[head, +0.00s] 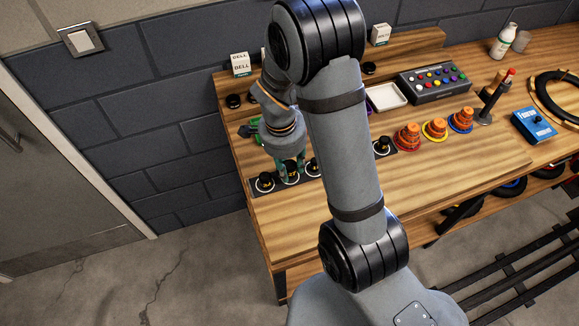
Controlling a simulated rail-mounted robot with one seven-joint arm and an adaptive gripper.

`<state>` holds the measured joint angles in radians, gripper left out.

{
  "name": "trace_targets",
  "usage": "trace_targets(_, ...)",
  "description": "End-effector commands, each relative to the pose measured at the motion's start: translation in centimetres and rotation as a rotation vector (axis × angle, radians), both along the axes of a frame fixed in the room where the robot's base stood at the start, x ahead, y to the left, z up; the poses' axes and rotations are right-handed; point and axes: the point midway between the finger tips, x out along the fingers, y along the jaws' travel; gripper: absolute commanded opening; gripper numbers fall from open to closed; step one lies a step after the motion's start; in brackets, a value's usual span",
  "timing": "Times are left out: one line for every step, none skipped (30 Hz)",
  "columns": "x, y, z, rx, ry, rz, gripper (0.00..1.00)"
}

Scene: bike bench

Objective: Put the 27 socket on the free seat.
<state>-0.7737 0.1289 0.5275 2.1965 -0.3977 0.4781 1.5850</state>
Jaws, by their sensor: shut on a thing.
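Black sockets with small yellow markings stand along a dark strip (252,188) near the bench's left front. One socket (265,182) is at the strip's left end, another (312,168) is right of my gripper, and one more (382,147) is at the right end. My gripper (290,168) points down over the strip and is shut on a black socket (290,175) between the left two. I cannot tell whether this socket touches the strip. The markings are too small to read, so I cannot tell which is 27. My arm hides the strip's middle.
Orange stacked cones (407,137) on coloured rings stand right of the strip. Behind are a white tray (386,97) and a grey box with coloured buttons (434,82). White boxes (240,64) stand on the back ledge. The bench front (290,225) is clear.

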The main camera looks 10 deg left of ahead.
Motion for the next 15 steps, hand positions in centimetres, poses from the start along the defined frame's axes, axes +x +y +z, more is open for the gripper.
trace_targets(0.0,-0.1,-0.6,-0.003,0.002,0.002,0.00)
trace_targets(0.0,-0.1,-1.0,-0.003,0.002,0.002,0.00)
trace_targets(0.0,0.0,-1.3,-0.001,0.001,0.001,0.00)
trace_targets(0.0,0.0,-1.4,0.000,0.000,0.000,0.00)
trace_targets(0.1,0.0,-1.5,0.001,-0.001,0.001,0.00)
trace_targets(0.1,0.0,-1.6,0.001,-0.001,0.001,0.00)
trace_targets(0.1,0.0,-1.6,0.001,-0.001,0.001,0.00)
trace_targets(0.1,0.0,-1.6,0.002,-0.002,0.001,0.00)
trace_targets(0.1,0.0,-1.6,0.002,-0.002,0.001,0.00)
trace_targets(0.1,0.0,-1.6,0.002,-0.002,0.001,0.00)
trace_targets(0.1,0.0,-1.6,0.002,-0.002,0.001,0.00)
trace_targets(0.1,0.0,-1.6,0.002,-0.002,0.001,0.00)
trace_targets(0.1,0.0,-1.7,0.001,-0.003,0.001,0.00)
trace_targets(0.1,0.0,-1.8,0.001,-0.003,0.001,0.00)
trace_targets(0.1,0.0,-1.9,0.001,-0.003,0.001,0.00)
